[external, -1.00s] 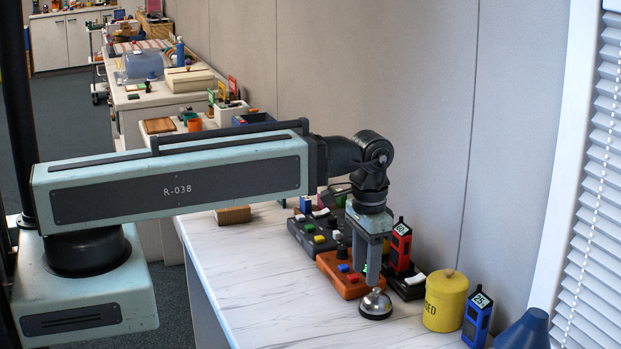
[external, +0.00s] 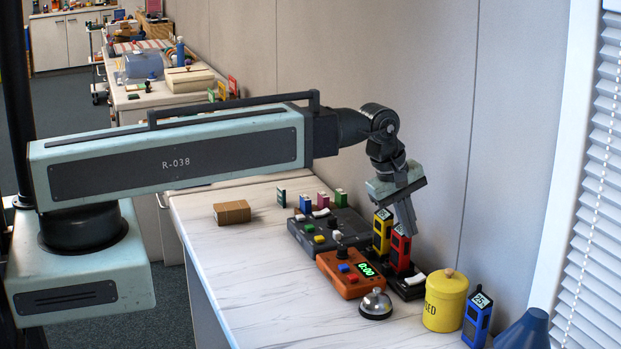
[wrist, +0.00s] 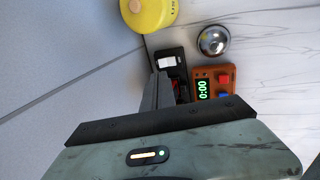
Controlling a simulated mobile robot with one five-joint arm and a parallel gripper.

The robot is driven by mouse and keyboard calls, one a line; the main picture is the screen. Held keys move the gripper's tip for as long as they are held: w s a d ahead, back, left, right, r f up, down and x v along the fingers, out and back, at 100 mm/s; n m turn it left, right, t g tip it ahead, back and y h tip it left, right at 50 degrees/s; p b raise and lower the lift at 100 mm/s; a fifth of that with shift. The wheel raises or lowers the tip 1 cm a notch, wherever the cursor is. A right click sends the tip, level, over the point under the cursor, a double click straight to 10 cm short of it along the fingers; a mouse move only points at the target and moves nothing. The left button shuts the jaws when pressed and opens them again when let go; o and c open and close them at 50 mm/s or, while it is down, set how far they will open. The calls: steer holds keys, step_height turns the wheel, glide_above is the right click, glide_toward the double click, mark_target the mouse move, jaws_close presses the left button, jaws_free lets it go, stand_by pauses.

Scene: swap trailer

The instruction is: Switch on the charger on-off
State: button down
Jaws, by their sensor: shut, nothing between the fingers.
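The charger (external: 408,290) is a low black base against the wall with a red device and a yellow device standing in it. Its white rocker switch (external: 417,277) is at its front end, and it looks tilted; I cannot tell on from off. In the wrist view the white switch (wrist: 166,62) shows just beyond my fingertips. My gripper (external: 411,230) is shut and empty, pointing down above the red device (external: 400,250), apart from the switch. In the wrist view my gripper (wrist: 156,92) hides much of the charger.
An orange timer (external: 346,275) reading 0:00 and a silver bell (external: 375,304) stand left of the charger. A yellow canister (external: 446,300) and a blue device (external: 477,320) are in front. A dark grey box (external: 325,235) with buttons lies behind.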

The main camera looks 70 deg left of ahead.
mark_target(422, 275)
steer(key=shift+a+r, duration=0.7)
steer(key=shift+r, duration=0.05)
steer(key=shift+f, duration=0.1)
steer(key=b+x, duration=1.3)
steer(key=shift+f, duration=0.4)
steer(key=shift+w+f, duration=0.1)
steer(key=shift+w, duration=0.05)
